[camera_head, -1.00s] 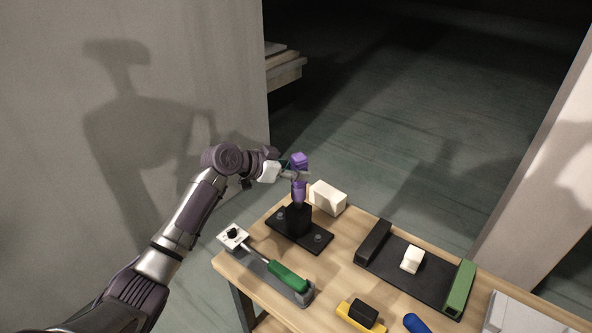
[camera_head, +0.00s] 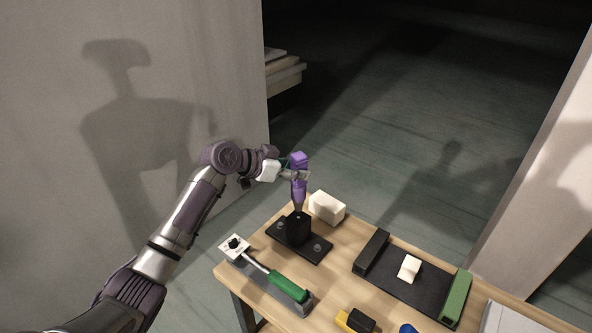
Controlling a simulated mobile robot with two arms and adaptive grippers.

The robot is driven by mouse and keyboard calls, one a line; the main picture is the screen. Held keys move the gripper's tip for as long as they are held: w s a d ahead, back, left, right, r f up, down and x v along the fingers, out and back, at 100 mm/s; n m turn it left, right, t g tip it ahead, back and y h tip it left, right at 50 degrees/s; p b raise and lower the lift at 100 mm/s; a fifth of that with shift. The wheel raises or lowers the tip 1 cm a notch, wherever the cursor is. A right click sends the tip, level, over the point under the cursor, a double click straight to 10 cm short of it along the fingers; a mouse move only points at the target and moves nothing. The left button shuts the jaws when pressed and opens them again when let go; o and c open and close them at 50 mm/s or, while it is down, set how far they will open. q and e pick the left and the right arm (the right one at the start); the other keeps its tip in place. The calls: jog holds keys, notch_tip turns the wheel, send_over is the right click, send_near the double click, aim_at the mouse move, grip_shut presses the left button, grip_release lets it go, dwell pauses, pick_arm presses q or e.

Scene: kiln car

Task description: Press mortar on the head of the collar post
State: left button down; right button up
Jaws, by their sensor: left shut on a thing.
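My left gripper (camera_head: 297,175) reaches in from the left and is shut on a purple-handled tool (camera_head: 299,188). I cannot clearly identify the collar post or the mortar. My right gripper is out of view.
A yellow-and-black item (camera_head: 357,320) lies at the front. A pale wall stands left.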

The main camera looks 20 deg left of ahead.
pick_arm(q)
jog(key=shift+r, duration=0.15)
dwell(0.3)
jog(key=shift+r+p, duration=2.15)
jog(key=shift+r, duration=0.8)
jog(key=b, duration=0.4)
send_over(293, 183)
jog(key=shift+w+d+f, duration=0.15)
jog(key=shift+w+f, duration=0.05)
jog(key=shift+f, duration=1.05)
jog(key=shift+w+d+f, duration=0.1)
jog(key=shift+w+f, duration=0.05)
jog(key=shift+f, duration=1.15)
jog(key=shift+f+b, duration=2.05)
jog(key=shift+f, duration=0.75)
